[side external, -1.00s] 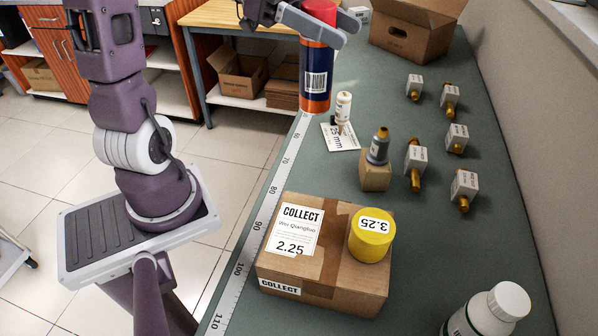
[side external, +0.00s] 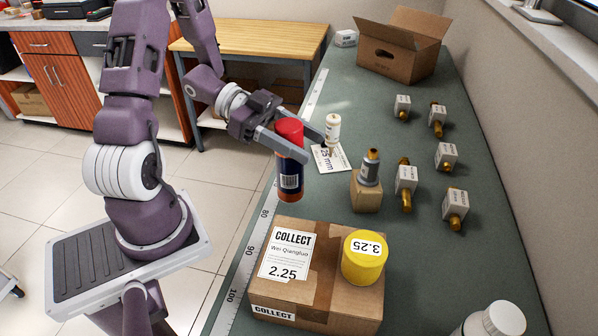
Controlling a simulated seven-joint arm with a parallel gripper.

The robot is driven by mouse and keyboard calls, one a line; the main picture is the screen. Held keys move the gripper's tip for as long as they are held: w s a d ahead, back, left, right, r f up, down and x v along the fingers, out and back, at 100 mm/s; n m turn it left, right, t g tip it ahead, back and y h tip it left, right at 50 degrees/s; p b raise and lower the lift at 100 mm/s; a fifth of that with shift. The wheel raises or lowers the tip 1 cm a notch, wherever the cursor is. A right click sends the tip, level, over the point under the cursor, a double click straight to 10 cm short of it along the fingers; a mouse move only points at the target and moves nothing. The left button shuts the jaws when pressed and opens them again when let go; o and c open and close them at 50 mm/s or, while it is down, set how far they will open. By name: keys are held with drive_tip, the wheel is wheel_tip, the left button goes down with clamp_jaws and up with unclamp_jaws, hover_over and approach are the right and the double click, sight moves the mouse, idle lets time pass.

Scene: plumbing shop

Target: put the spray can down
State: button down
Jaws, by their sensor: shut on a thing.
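The spray can (side external: 290,172) has a red cap, a dark blue body with a white barcode label, and an orange band at its base. It is upright or nearly so. My gripper (side external: 291,142) is shut on it near the top, just below the cap, with one finger on each side. The can shows over the left edge of the green bench (side external: 400,262), behind the cardboard box; I cannot tell whether its base touches anything.
A cardboard box marked COLLECT (side external: 335,290) carries a yellow tape roll or tub (side external: 364,262). A grey-capped fitting stands on a wooden block (side external: 366,195). A small white bottle (side external: 332,130) stands by a 25 mm card (side external: 330,158). Several tagged brass fittings (side external: 405,180) line the right; an open box (side external: 400,50) stands behind.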

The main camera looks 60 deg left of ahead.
wheel_tip(320, 180, down, 4)
drive_tip(key=shift+f, duration=0.3)
drive_tip(key=c, duration=0.6)
unclamp_jaws()
drive_tip(key=v, duration=1.2)
